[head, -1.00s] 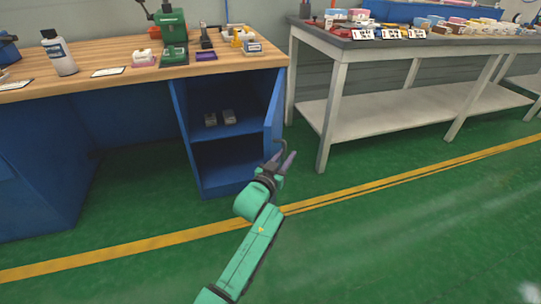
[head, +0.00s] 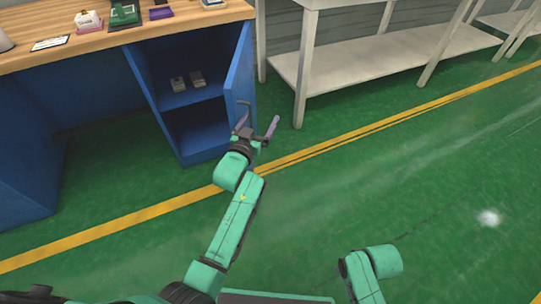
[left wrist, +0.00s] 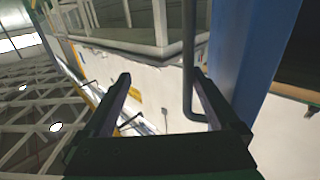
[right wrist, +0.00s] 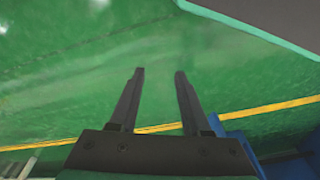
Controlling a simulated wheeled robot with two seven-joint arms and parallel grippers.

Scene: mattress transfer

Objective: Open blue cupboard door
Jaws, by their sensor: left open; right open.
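The blue cupboard door (head: 240,75) stands open at the right side of the blue cupboard (head: 139,72), so the shelves inside show. Its grey handle (head: 243,104) sits low on the door. My left gripper (head: 257,121) is open at the handle. In the left wrist view the handle (left wrist: 188,75) reaches between the open fingers (left wrist: 163,80), nearer the right finger, beside the blue door edge (left wrist: 245,60). Contact cannot be told. My right gripper (right wrist: 159,71) is open and empty above green floor; its fingers are not seen in the head view.
A wooden worktop (head: 90,48) with tools and labels lies over the cupboard. Two small grey items (head: 188,80) lie on its shelf. A white table (head: 370,55) stands to the right. The green floor (head: 400,190) in front is clear, crossed by a yellow line (head: 340,137).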

